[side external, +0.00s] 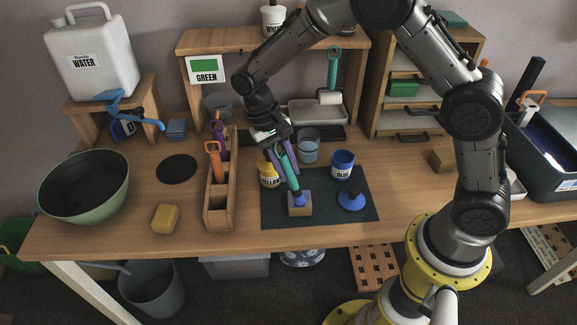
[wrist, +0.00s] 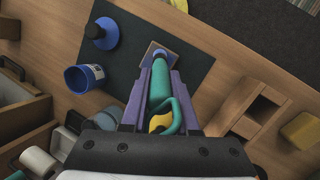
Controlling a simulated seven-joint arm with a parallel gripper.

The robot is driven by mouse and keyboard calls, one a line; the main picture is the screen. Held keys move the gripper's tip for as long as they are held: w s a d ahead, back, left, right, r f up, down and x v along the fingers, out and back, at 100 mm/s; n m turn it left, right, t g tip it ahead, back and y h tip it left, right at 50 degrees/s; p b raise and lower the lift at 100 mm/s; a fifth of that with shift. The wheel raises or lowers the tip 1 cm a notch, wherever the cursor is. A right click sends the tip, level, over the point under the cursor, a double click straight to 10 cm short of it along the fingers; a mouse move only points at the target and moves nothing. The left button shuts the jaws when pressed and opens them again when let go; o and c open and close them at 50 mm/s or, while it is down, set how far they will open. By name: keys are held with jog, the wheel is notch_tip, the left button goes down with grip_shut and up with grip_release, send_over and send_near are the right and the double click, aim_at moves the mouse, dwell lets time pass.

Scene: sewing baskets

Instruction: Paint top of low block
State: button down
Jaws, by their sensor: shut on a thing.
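A low wooden block (side external: 299,210) sits on the dark mat (side external: 325,215); the wrist view shows part of its top (wrist: 153,50). My gripper (side external: 284,160), with purple fingers, is shut on a brush with a teal handle (side external: 287,166). The handle (wrist: 161,82) slants down between the fingers in the wrist view. The brush's blue head (side external: 298,196) is at the top of the block and appears to touch it. It covers part of the top, so I cannot tell how much is painted. The blue paint pot (side external: 343,164) stands open behind, to the right.
A blue round piece with a knob (side external: 351,201) is right of the block. A yellow pot (side external: 269,174) stands close behind my gripper. A wooden tool rack (side external: 219,205) is left of the mat, and a yellow sponge (side external: 165,218) lies farther left.

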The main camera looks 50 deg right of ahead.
jog(key=shift+w+a, duration=0.25)
jog(key=shift+w, duration=0.05)
jog(key=shift+w+a, duration=0.1)
jog(key=shift+a, duration=0.05)
jog(key=shift+w+a+f, duration=0.1)
jog(key=shift+w+a, duration=0.15)
jog(key=shift+w, duration=0.05)
dwell(0.4)
jog(key=shift+s+d, duration=0.4)
jog(key=shift+s, duration=0.05)
jog(key=shift+s+d, duration=0.1)
jog(key=shift+s+d, duration=0.3)
dwell(0.4)
